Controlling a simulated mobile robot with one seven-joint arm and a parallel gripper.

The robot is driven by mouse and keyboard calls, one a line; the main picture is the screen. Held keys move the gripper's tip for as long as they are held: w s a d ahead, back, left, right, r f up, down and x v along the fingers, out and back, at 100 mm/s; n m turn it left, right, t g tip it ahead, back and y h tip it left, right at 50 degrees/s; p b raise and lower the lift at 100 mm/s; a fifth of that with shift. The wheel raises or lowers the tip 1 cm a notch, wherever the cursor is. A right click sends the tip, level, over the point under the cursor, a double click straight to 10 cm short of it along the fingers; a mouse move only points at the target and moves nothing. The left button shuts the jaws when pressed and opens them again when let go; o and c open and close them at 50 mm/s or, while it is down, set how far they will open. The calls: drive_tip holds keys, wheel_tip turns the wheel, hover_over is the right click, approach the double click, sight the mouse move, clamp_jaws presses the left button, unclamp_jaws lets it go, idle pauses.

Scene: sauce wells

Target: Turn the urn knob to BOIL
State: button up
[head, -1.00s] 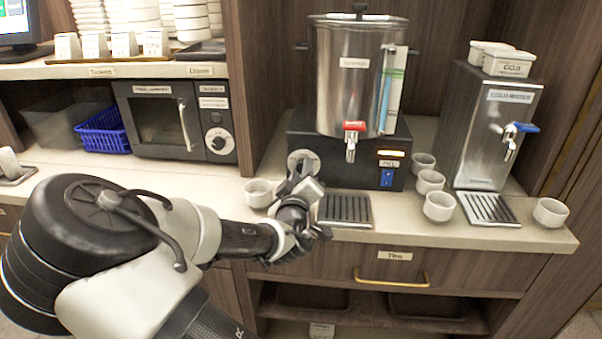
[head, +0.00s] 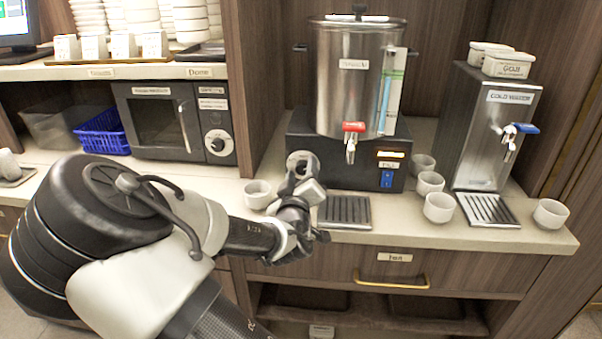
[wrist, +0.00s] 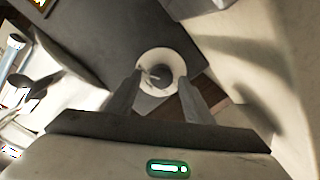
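The steel urn (head: 335,85) stands on a dark base (head: 340,165) at the back middle in the head view. Its round pale knob dial (head: 298,157) is at the left of the base front, partly covered by my gripper (head: 303,172). In the wrist view the dial (wrist: 172,63) is a pale ring with a darker middle. My gripper (wrist: 160,88) is open, one finger at each side of the dial's lower part. I cannot tell whether the fingers touch the knob. The knob's setting and the BOIL mark are not readable.
A red-handled tap (head: 353,128) and drip tray (head: 345,211) are right of my gripper. A white cup (head: 258,193) stands close at its left. Several cups, a cold-water dispenser (head: 492,120) and a microwave (head: 165,122) flank the urn.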

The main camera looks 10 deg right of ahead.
drive_tip(key=p+v, duration=0.1)
drive_tip(key=v, duration=0.7)
drive_tip(key=shift+s+a+r+p, duration=0.15)
drive_tip(key=shift+s+a+p, duration=0.1)
drive_tip(key=shift+p, duration=0.1)
drive_tip(key=shift+s+r+p, duration=0.5)
drive_tip(key=shift+r+p, duration=0.05)
drive_tip(key=shift+p, duration=0.65)
drive_tip(key=p, duration=0.1)
drive_tip(key=s+p, duration=0.1)
drive_tip(key=p, duration=0.1)
drive_tip(key=shift+a, duration=0.25)
drive_tip(key=p+v, duration=0.6)
drive_tip(key=p, duration=0.1)
drive_tip(key=shift+s+f, duration=0.4)
drive_tip(key=shift+f, duration=0.1)
